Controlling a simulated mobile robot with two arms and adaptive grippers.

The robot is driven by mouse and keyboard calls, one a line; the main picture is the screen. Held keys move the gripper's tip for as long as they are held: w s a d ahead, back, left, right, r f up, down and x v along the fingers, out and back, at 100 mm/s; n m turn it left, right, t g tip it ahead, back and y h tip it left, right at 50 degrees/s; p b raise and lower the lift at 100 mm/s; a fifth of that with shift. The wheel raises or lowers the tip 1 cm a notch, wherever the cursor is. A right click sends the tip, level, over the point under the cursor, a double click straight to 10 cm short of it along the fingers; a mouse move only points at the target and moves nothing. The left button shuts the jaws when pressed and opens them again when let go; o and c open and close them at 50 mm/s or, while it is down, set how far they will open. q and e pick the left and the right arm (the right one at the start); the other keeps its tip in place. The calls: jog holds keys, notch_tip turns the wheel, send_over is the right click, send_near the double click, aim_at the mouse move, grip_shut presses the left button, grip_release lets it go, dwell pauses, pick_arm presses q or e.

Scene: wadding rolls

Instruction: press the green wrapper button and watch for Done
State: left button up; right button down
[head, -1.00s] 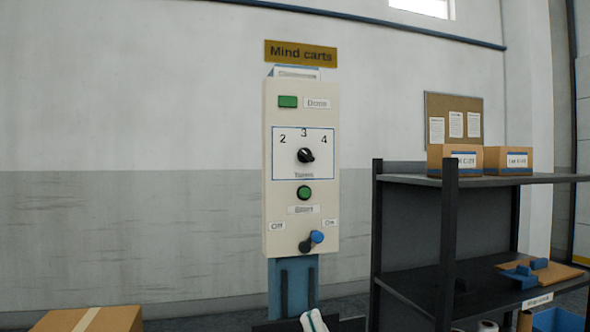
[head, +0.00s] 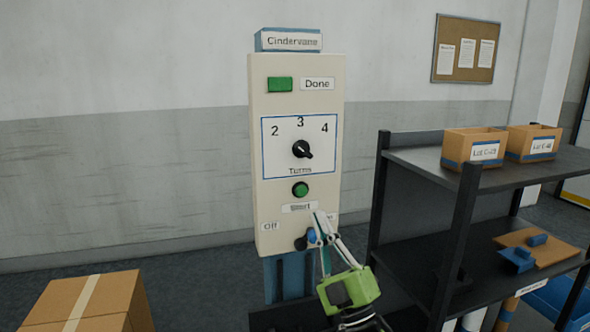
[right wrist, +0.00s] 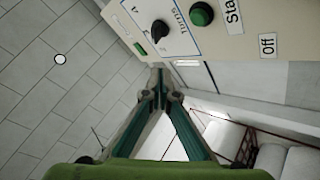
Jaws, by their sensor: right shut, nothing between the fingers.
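The cream control panel (head: 262,210) stands on a blue post. Its round green button (head: 300,189) sits above a small label that reads like Start; it also shows in the right wrist view (right wrist: 201,14). The green rectangle (head: 279,84) beside the "Done" label (head: 317,84) is at the top; I cannot tell whether it is lit. My right gripper (head: 319,214) is shut and empty, its tips just below and right of the button in the picture, apart from it. The tips (right wrist: 160,84) point toward the panel in the wrist view. My left gripper is out of view.
A black Turns dial (head: 302,149) and a blue-tipped lever (head: 311,236) are on the panel; the right fingers partly cover the lever's On label. A dark shelf (head: 425,160) with boxes stands close on the right. A cardboard box (head: 110,300) is at lower left.

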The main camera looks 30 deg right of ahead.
aim_at(301, 191)
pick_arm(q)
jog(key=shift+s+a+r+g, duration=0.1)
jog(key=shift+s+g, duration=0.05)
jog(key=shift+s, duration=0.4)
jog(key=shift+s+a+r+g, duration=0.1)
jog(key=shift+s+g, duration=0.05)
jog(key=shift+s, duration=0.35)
pick_arm(e)
jog(key=shift+w+d+r+h, duration=0.3)
jog(key=shift+w, duration=0.1)
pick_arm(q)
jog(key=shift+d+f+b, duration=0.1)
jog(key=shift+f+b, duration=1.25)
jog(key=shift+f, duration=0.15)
pick_arm(e)
jog(key=shift+w+d, duration=0.35)
jog(key=shift+w, duration=1.05)
jog(key=shift+w+d, duration=0.3)
jog(key=shift+w, duration=1.1)
jog(key=shift+w+d, duration=0.35)
jog(key=shift+w, duration=1.05)
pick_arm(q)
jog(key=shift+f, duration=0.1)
pick_arm(e)
jog(key=shift+w, duration=0.1)
